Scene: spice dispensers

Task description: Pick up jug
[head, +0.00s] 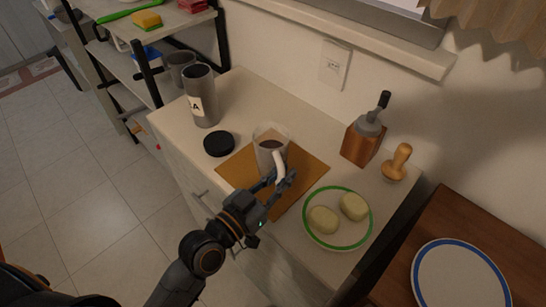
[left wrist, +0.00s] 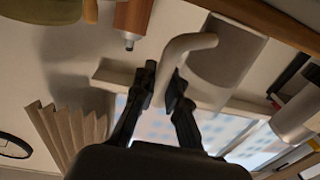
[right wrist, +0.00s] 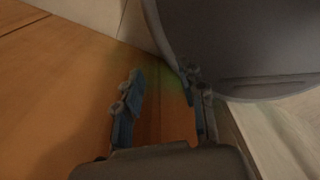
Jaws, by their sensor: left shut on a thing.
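My left gripper (head: 283,179) is shut on the jug's handle. In the left wrist view the handle (left wrist: 182,47) comes down between the fingers (left wrist: 161,90), with the jug body (left wrist: 225,52) beside it. My right gripper shows only in the right wrist view (right wrist: 162,100), open with nothing between its fingers, above a brown surface.
A dark canister marked A (head: 201,96) and a black lid (head: 219,144) stand left of the jug. A green-rimmed plate (head: 337,247) with two pale round pieces is at the right. Behind it are a wooden dispenser (head: 361,144) and a wooden-handled tool (head: 398,162). A large grey curved thing (right wrist: 240,55) is near my right gripper.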

